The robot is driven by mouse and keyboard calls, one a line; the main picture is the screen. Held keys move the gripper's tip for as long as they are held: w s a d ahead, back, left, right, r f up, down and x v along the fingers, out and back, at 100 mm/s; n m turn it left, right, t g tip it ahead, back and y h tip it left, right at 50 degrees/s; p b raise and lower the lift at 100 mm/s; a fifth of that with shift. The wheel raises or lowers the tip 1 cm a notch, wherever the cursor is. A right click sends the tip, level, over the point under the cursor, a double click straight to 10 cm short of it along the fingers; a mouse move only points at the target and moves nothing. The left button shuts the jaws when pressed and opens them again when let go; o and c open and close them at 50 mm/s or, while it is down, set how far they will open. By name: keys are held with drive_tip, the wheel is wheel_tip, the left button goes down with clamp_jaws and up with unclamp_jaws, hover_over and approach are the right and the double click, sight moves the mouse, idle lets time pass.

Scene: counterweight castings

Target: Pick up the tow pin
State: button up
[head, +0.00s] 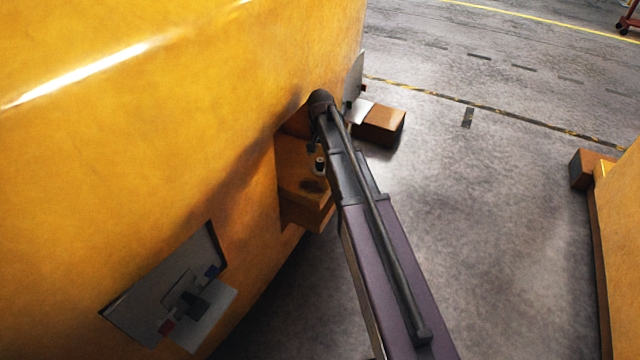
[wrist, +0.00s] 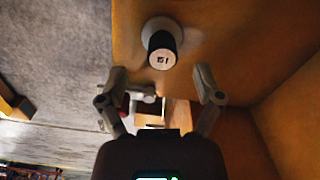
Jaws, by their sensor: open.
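The tow pin (wrist: 162,58) looks like a short dark cylinder with a marked end face and a wider pale collar behind it. In the wrist view it is at the upper middle, set against an orange surface. In the head view a small dark pin with a pale top (head: 320,163) stands on the orange ledge of a recess in the big casting, close to my arm. My gripper (wrist: 160,76) is open, with one finger on each side of the picture. The pin appears just beyond the gap between the fingertips, not held. My arm hides much of the gripper in the head view.
The yellow casting (head: 150,120) fills the left; the recess's orange wall (wrist: 290,100) is close on the right in the wrist view. A grey plate with a bracket (head: 215,300) is at lower left. A brown block (head: 385,122) sits beyond my arm. Floor (head: 500,220) is open to the right.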

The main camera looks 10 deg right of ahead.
sight(320, 160)
drive_tip(key=shift+f, duration=0.1)
drive_tip(key=shift+w+f+b, duration=0.2)
drive_tip(key=shift+f+b, duration=2.3)
drive_tip(key=shift+b, duration=0.1)
clamp_jaws()
